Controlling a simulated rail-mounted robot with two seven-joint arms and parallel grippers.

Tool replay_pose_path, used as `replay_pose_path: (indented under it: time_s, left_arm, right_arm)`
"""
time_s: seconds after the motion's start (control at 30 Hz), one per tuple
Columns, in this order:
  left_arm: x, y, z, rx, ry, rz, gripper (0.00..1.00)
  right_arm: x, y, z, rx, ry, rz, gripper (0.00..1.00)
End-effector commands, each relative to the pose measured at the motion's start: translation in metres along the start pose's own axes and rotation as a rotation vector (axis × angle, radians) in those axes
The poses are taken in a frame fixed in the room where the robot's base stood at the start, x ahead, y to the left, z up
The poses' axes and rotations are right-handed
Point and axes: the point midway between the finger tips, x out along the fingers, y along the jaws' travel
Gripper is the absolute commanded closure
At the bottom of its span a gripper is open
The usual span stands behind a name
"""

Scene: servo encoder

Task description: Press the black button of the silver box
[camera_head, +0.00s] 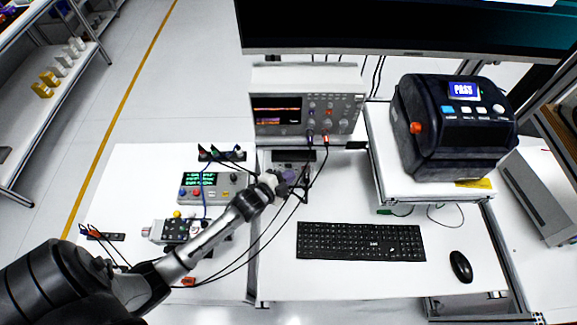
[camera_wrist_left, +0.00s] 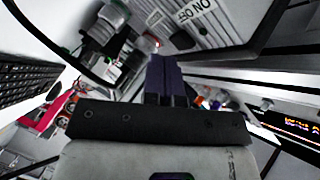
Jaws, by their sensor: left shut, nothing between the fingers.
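My left gripper (camera_head: 297,182) is over the table just in front of the oscilloscope. Its dark fingers show together in the left wrist view (camera_wrist_left: 170,80), shut and empty. A grey box with green displays (camera_head: 208,188) and coloured buttons stands left of the gripper, apart from it. A small grey unit (camera_head: 293,157) sits behind the gripper, below the oscilloscope, partly hidden. A ribbed grey metal surface (camera_wrist_left: 215,28) with a label fills the top of the wrist view. My right gripper is out of view.
The oscilloscope (camera_head: 307,102) has cables hanging near my gripper. A keyboard (camera_head: 360,242) and mouse (camera_head: 461,266) lie at the front right. A small control unit (camera_head: 182,229) is beside my forearm. A black machine (camera_head: 455,125) stands on a raised shelf at the right.

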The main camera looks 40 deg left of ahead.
Motion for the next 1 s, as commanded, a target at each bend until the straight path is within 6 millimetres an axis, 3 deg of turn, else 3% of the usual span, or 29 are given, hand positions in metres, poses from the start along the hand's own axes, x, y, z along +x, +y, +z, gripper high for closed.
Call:
replay_pose_path:
  time_s: [1.0]
  left_arm:
    - [-0.042, 0.03, -0.031, -0.001, 0.0, 0.0, 1.0]
  right_arm:
    - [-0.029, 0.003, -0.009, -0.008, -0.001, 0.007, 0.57]
